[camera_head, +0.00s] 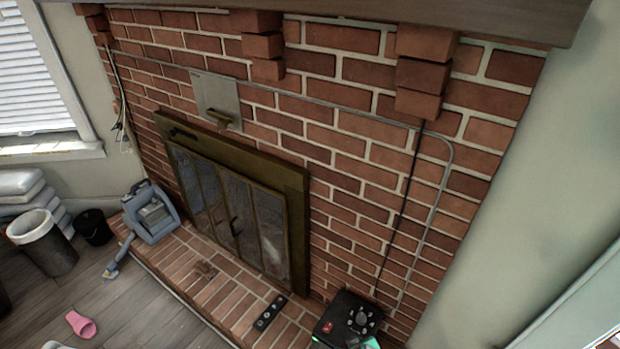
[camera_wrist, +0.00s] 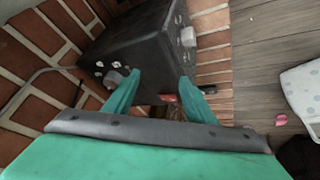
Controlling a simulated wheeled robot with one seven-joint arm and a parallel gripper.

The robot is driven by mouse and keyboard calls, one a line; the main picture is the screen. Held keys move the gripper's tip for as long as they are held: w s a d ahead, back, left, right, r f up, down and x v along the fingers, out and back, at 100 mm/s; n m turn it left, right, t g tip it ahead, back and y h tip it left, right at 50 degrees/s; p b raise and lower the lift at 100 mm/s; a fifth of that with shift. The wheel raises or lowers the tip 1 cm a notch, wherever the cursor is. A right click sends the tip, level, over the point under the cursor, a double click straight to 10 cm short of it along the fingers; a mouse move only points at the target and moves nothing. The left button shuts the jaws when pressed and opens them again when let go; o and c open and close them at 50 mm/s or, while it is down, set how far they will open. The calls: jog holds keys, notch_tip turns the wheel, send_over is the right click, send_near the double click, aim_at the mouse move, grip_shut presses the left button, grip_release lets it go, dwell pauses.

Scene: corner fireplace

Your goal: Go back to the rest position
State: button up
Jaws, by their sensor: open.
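My gripper (camera_wrist: 160,78) shows in the wrist view with its two teal fingers spread apart. A black box with knobs (camera_wrist: 135,45) is just beyond and between the fingers; I cannot tell whether they touch it. A small red part (camera_wrist: 168,97) shows at the box's lower edge. In the head view the black box (camera_head: 350,312) sits at the right end of the brick hearth, against the wall. Bits of teal at the bottom edge, beside the box, look like my gripper (camera_head: 345,345); most of it is cut off. No rest position is marked in either view.
The brick hearth (camera_head: 215,290) runs below the fireplace doors (camera_head: 235,215). A black remote-like strip (camera_head: 269,313) and a blue-grey appliance (camera_head: 152,213) are on it. A bin (camera_head: 45,245), bucket (camera_head: 95,228) and pink slipper (camera_head: 80,325) stand on the floor. A mantel (camera_head: 400,12) overhangs above.

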jog(key=s+a+r+m+t+h, duration=0.1)
jog(key=s+a+r, duration=0.15)
jog(key=s, duration=0.45)
jog(key=s+a+r+m+t, duration=0.1)
jog(key=s+a+r+t, duration=0.1)
jog(key=s+a, duration=0.3)
jog(key=s+a+r+m+t+h, duration=0.1)
jog(key=s+a+r, duration=0.1)
jog(key=s, duration=0.6)
jog(key=s+a+r+t, duration=0.1)
jog(key=s+r, duration=0.3)
jog(key=r, duration=0.4)
jog(key=s+a+r+m+t, duration=0.1)
jog(key=s+r+t, duration=0.1)
jog(key=s+r, duration=0.3)
jog(key=s+a+r+m+t+y, duration=0.1)
jog(key=s+r, duration=0.3)
jog(key=r, duration=0.8)
jog(key=shift+s+a+r+t, duration=0.25)
jog(key=shift+a+t, duration=0.1)
jog(key=shift+t, duration=0.35)
